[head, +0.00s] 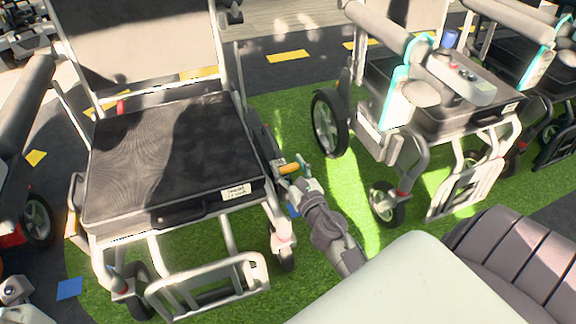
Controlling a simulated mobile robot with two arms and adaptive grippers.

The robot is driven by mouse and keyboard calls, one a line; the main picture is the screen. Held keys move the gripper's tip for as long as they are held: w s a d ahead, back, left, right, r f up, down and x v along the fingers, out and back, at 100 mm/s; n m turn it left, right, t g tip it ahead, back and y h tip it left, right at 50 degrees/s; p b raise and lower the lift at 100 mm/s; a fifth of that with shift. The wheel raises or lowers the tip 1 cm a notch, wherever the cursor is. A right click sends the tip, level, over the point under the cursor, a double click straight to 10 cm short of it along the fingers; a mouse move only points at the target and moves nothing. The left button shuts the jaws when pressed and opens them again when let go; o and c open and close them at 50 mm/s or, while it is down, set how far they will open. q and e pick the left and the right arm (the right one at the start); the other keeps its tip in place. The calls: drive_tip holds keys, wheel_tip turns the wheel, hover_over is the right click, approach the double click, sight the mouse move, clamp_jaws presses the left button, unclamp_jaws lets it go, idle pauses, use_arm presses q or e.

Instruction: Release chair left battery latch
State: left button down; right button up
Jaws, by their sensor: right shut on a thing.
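A chair with a black seat (165,165) and grey frame stands facing me at the left. A small orange latch lever (289,169) sticks out low beside the seat, on the picture's right side of the chair. My right gripper (300,178) reaches up from below right and is shut at this lever. Its fingers are small in view and partly cover what they grip. The battery itself cannot be made out behind the seat side and gripper. My left gripper is not in view.
A second chair with teal trim and a joystick armrest (460,78) stands to the right, its front caster (387,203) near my right arm. The chair's footrest (208,285) juts toward me.

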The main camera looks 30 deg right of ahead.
drive_tip(key=shift+m+h, duration=0.4)
drive_tip(key=shift+h, duration=0.2)
drive_tip(key=o, duration=1.2)
drive_tip(key=shift+c, duration=0.2)
